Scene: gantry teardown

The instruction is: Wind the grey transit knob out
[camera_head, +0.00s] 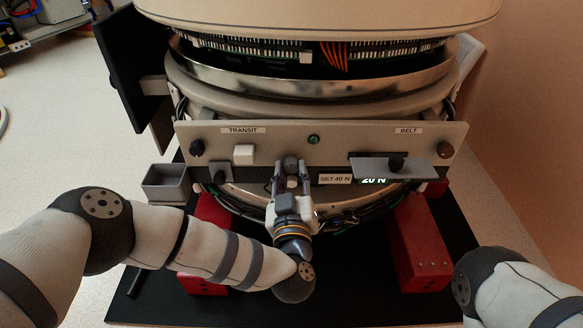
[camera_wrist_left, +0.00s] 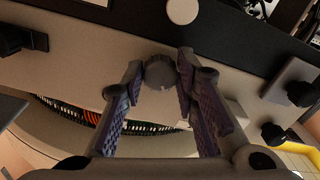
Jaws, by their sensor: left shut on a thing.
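The grey transit knob (camera_wrist_left: 160,73) shows in the left wrist view as a small round grey cap between the two purple-padded fingers. My left gripper (camera_head: 291,176) is at the middle of the beige front panel (camera_head: 270,142) in the head view. In the left wrist view its fingertips (camera_wrist_left: 160,66) are closed in on both sides of the knob, and it is shut on it. In the head view the gripper mostly hides the knob. The TRANSIT label (camera_head: 243,130) is on the panel's left part. My right arm shows at the lower right, but its gripper is out of view.
A cream block (camera_head: 243,154) and a black knob (camera_head: 197,147) are left on the panel. A grey plate with a black knob (camera_head: 396,162) is on the right, beside a "20 N" display (camera_head: 374,181). A grey bin (camera_head: 165,186) stands at left. Red blocks (camera_head: 425,245) flank the base.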

